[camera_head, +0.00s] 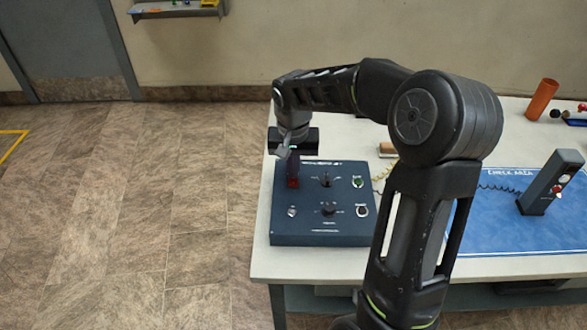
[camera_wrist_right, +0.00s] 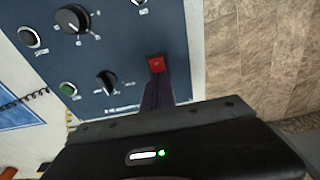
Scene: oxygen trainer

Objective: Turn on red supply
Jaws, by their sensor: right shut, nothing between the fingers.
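The dark blue control panel (camera_head: 318,228) lies on the white table. A red switch (camera_head: 292,184) is at its upper left; in the wrist view the red switch (camera_wrist_right: 156,63) shows as a small red square. My right gripper (camera_head: 292,172) points down at it. In the wrist view the shut, empty fingers (camera_wrist_right: 157,88) end right at the red square's edge. I cannot tell whether they touch it. The switch's position is partly hidden by the fingertips. My left gripper is not in view.
Two black knobs (camera_head: 326,181) (camera_head: 329,208), a green button (camera_head: 358,182) and a silver knob (camera_head: 291,212) share the panel. A blue mat (camera_head: 490,235) with a dark upright device (camera_head: 548,185) lies to the right. An orange cylinder (camera_head: 541,98) stands behind.

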